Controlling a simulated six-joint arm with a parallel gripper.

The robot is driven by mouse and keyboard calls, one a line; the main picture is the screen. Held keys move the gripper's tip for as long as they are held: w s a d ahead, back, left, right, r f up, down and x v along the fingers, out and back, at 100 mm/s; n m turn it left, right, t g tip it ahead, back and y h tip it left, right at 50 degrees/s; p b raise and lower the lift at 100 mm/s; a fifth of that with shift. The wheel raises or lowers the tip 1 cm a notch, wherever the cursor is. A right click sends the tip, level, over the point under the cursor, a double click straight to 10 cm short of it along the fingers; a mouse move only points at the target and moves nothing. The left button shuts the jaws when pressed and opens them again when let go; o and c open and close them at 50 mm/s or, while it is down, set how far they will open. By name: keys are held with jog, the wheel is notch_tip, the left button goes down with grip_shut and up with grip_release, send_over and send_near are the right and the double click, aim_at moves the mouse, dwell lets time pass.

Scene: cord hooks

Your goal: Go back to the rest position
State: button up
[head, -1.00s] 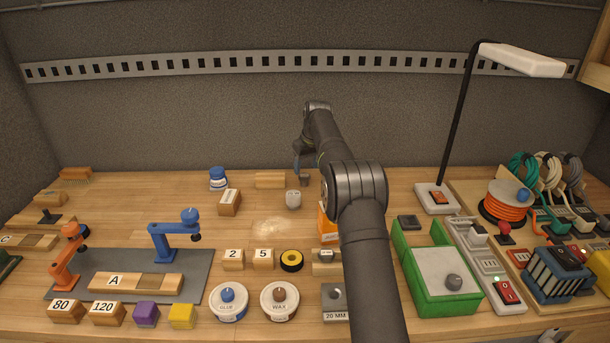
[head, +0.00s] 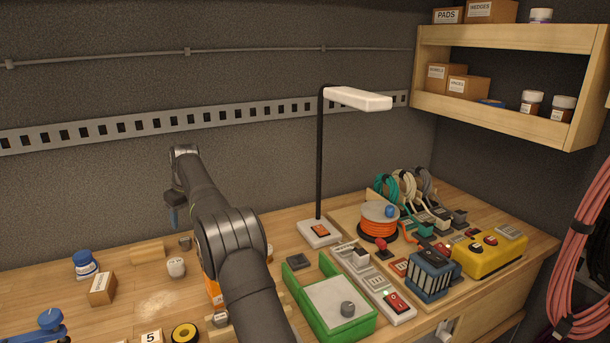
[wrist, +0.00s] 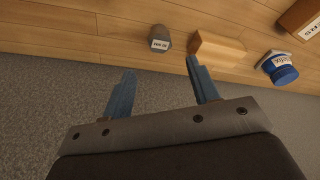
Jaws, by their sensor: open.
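My gripper (head: 173,216) hangs above the back part of the wooden bench, left of the desk lamp. In the wrist view my gripper (wrist: 160,85) shows two blue-grey fingers set wide apart with nothing between them. Below and beyond the fingers lie a small grey weight (wrist: 160,38), a plain wooden block (wrist: 217,49) and a blue-lidded jar (wrist: 279,67). The fingers are apart from all of these, though one fingertip overlaps the block's edge in the picture. My arm crosses the head view and hides part of the bench.
The desk lamp (head: 319,160) stands right of my arm. A green tray (head: 326,300), a power strip (head: 372,278), an orange cord reel (head: 379,222) and hung cords (head: 408,186) fill the right side. A wall shelf (head: 500,100) is at upper right. The air around my gripper is clear.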

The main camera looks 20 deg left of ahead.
aim_at(185, 239)
jog(key=x, duration=1)
jog(key=shift+a+f, duration=0.2)
jog(key=shift+f, duration=0.15)
jog(key=shift+r, duration=1.85)
jog(key=shift+f, duration=0.1)
